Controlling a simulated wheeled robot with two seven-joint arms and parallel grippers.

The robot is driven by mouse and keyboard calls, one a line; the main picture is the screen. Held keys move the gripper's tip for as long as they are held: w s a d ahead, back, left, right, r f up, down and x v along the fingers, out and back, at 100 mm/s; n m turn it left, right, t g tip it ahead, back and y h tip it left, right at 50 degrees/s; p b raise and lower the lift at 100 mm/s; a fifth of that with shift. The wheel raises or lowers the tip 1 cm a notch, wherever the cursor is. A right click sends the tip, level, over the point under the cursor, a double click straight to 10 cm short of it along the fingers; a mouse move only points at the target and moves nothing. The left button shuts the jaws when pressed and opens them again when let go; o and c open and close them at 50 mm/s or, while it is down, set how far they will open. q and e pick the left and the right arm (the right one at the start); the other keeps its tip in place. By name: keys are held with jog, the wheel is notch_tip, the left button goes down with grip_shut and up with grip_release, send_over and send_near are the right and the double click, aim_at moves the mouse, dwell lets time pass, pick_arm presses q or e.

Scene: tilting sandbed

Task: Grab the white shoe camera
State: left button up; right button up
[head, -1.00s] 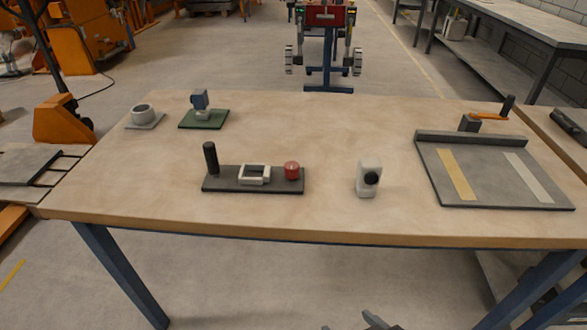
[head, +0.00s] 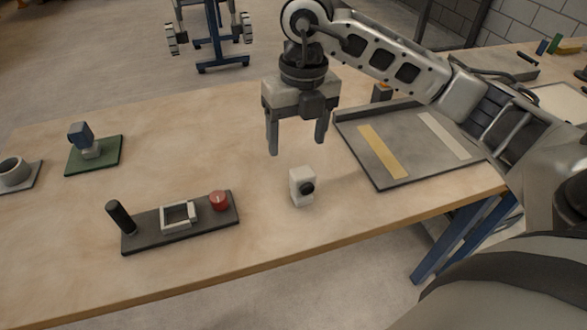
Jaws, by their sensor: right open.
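The white shoe camera (head: 299,187) is a small white block with a round black lens on its right-hand face. It stands upright on the wooden table near the front edge. My right gripper (head: 297,148) hangs above and just behind the camera in the picture, fingers pointing down. Its two fingers are apart with nothing between them, and they do not appear to touch the camera. My left gripper is not in view.
Left of the camera lies a dark base (head: 150,235) with a black post, a white frame and a red knob (head: 219,200). A grey tray (head: 400,173) with yellow and white strips lies right. A green plate (head: 95,157) and a grey cup (head: 14,172) sit far left.

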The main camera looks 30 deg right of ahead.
aim_at(304, 172)
jog(key=shift+h, duration=0.5)
jog(key=f, duration=0.3)
jog(key=d+f, duration=0.1)
jog(key=f, duration=0.1)
jog(key=f+p, duration=0.1)
jog(key=f, duration=0.2)
jog(key=shift+w+d+f, duration=0.15)
jog(key=shift+d+f, duration=0.15)
jog(key=shift+d, duration=0.1)
jog(key=shift+w+f+p, duration=0.15)
jog(key=shift+f+p, duration=0.45)
jog(key=shift+f, duration=2.6)
jog(key=c, duration=1.1)
